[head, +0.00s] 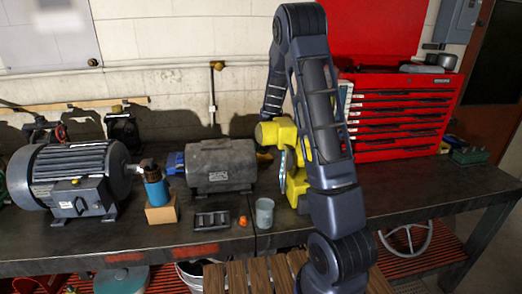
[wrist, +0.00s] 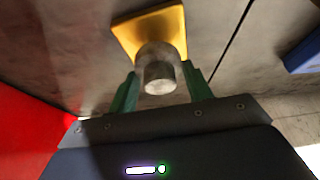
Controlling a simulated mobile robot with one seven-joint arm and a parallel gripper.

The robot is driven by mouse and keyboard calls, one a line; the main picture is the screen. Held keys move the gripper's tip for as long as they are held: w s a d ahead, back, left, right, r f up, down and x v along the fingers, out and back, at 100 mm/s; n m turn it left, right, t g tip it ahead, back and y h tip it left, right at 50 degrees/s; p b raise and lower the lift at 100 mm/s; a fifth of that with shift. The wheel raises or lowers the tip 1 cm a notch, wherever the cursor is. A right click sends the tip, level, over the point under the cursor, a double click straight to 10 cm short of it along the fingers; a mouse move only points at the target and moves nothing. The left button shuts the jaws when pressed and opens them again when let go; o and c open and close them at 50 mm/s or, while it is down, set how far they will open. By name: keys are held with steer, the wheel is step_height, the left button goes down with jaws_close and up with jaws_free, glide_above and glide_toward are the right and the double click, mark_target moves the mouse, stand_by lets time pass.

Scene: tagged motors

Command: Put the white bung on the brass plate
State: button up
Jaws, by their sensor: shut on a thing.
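The white bung (wrist: 158,74) is a short pale grey-white cylinder in the wrist view. My gripper (wrist: 160,69) has its two green fingers shut on the bung's sides. The brass plate (wrist: 129,33) is a flat golden-yellow piece beyond the bung, lying on a grey surface. The bung overlaps the plate's near part in this view. I cannot tell whether it touches the plate or is held above it. In the head view, my arm hides the gripper, and I cannot make out the bung or the plate.
The bench holds a large motor (head: 72,180), a smaller grey motor (head: 220,166), a blue bottle (head: 155,188), a black tray (head: 212,220) and a pale cup (head: 264,213). A yellow object (head: 297,185) stands partly behind my arm. A red tool chest (head: 400,115) is at right.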

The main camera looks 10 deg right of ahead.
steer(key=shift+f, duration=0.85)
steer(key=shift+f, duration=0.2)
steer(key=o, duration=1.2)
steer(key=shift+r, duration=0.1)
steer(key=r, duration=0.6)
steer(key=s+r, duration=0.1)
steer(key=r, duration=0.3)
steer(key=shift+s, duration=0.1)
